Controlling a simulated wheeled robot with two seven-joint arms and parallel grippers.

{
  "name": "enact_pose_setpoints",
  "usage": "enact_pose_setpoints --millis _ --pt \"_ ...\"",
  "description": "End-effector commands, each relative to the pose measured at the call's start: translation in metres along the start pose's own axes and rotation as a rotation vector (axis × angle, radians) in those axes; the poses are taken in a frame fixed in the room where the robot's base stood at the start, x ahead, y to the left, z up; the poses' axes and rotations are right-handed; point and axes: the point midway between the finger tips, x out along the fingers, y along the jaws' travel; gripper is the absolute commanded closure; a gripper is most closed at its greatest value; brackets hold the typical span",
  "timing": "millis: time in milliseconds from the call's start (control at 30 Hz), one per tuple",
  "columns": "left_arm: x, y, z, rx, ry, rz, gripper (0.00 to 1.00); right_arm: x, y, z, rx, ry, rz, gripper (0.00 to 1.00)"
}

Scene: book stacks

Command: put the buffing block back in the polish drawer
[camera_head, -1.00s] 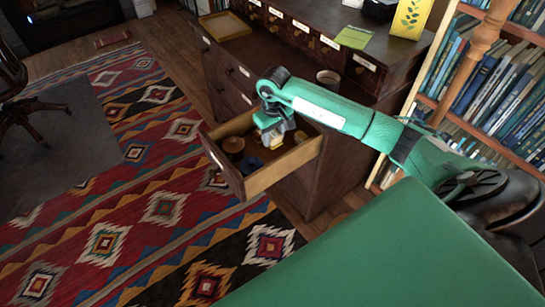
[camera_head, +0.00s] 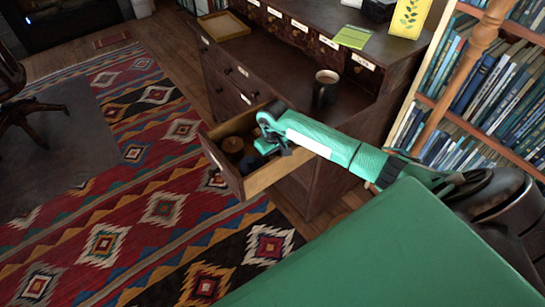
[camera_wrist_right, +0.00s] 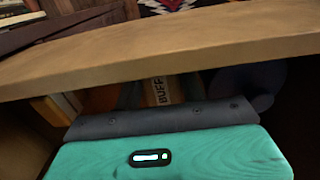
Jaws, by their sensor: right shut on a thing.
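The polish drawer (camera_head: 282,174) is pulled out of the dark wooden cabinet. My right gripper (camera_head: 264,152) reaches down into it at its right side, and its fingertips are hidden in the head view. In the right wrist view a tan block with a white label reading "BUFF", the buffing block (camera_wrist_right: 160,91), shows beyond the grey edge of my gripper. The drawer's pale wooden wall (camera_wrist_right: 170,45) crosses close in front of the wrist camera. My left gripper is not in view.
A round brown tin (camera_head: 233,144) and a dark blue item (camera_head: 247,163) lie in the drawer. A bookshelf (camera_head: 480,90) stands right. The patterned rug (camera_head: 150,210) is clear.

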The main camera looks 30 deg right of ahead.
Motion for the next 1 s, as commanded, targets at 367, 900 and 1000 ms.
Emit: enact_pose_setpoints --millis 367,900,1000 --pt "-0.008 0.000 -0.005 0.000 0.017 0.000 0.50 0.002 0.000 0.000 0.000 0.000 -0.001 0.50" --pt "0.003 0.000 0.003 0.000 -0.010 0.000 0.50 -0.059 0.001 -0.001 -0.002 0.004 0.003 0.50" --pt "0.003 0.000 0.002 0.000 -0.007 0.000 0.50 -0.080 0.001 -0.001 -0.002 0.003 0.003 0.50"
